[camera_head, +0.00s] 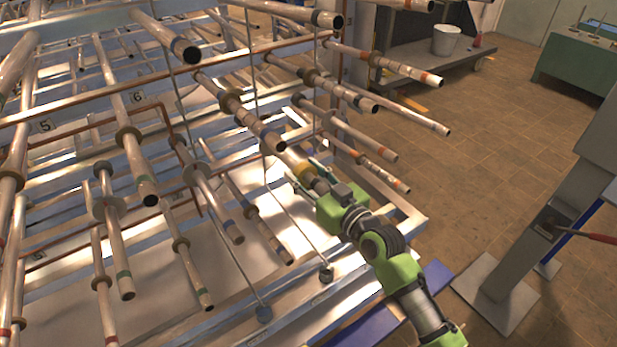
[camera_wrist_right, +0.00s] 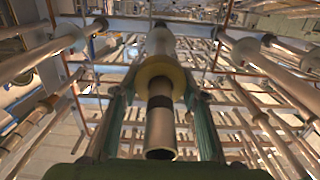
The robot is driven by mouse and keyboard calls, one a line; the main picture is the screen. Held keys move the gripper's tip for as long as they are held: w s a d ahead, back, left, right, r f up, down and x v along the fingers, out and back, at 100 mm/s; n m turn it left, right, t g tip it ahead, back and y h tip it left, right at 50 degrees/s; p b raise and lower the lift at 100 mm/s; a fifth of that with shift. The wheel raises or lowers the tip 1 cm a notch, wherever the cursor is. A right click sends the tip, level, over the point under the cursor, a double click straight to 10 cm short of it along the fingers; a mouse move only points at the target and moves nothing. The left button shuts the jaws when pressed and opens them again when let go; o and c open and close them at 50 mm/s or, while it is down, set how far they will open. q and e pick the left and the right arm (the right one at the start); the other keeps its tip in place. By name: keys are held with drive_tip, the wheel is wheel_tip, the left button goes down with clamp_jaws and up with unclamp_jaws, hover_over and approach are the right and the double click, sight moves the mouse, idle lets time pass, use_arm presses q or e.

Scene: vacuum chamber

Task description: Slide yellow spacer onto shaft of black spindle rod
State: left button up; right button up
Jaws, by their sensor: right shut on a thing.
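The yellow spacer (camera_head: 305,171) is a ring held between the fingers of my right gripper (camera_head: 311,178). In the right wrist view the spacer (camera_wrist_right: 160,70) sits around a metal rod, and the fingers of my right gripper (camera_wrist_right: 160,105) stand on either side of it. This rod (camera_wrist_right: 160,130) has a dark band and an open round end that points toward the wrist camera. It runs back through the ring and continues beyond it. The fingers partly hide the spacer's sides. My left gripper is not in view.
Many parallel rods with coloured bands stick out of the rack (camera_head: 410,222) close around my right arm. Thin hanging lines end in dark weights (camera_head: 326,274) below. A white bucket (camera_head: 446,40) stands on a cart at the back. Floor (camera_head: 480,150) is open at the right.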

drive_tip(key=shift+w+a+f, duration=0.1)
drive_tip(key=shift+w+a, duration=0.3)
drive_tip(key=shift+w, duration=0.2)
drive_tip(key=o, duration=1.2)
drive_tip(key=shift+c, duration=0.2)
drive_tip(key=shift+s+d, duration=0.1)
drive_tip(key=shift+s, duration=0.05)
drive_tip(key=v, duration=1.1)
drive_tip(key=shift+s+d, duration=0.2)
drive_tip(key=shift+s, duration=0.1)
